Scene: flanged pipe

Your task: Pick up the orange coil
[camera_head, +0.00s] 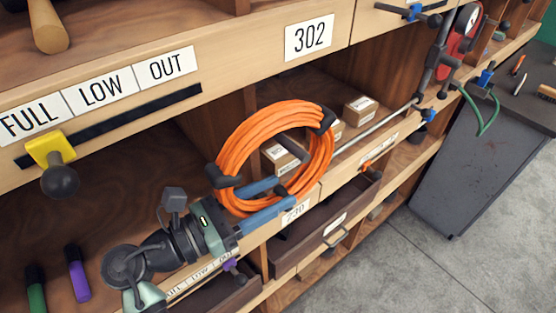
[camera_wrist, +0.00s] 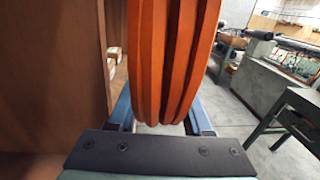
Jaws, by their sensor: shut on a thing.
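The orange coil (camera_head: 231,158) is a round bundle of several loops with dark ties, seen upright in front of the shelf bay under the 302 label. My gripper (camera_head: 284,189) reaches in from the lower left, with its blue fingers at the coil's lower part. It is shut on the coil. In the wrist view the coil (camera_wrist: 172,60) fills the middle as vertical orange strands between the two blue fingers of my gripper (camera_wrist: 158,122). The fingertips are partly hidden behind the coil there.
Small cardboard boxes (camera_head: 360,110) sit in the bay behind the coil. A wooden divider (camera_wrist: 60,70) stands close on the left in the wrist view. A drawer (camera_head: 325,228) is below. The grey floor (camera_head: 400,270) is clear.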

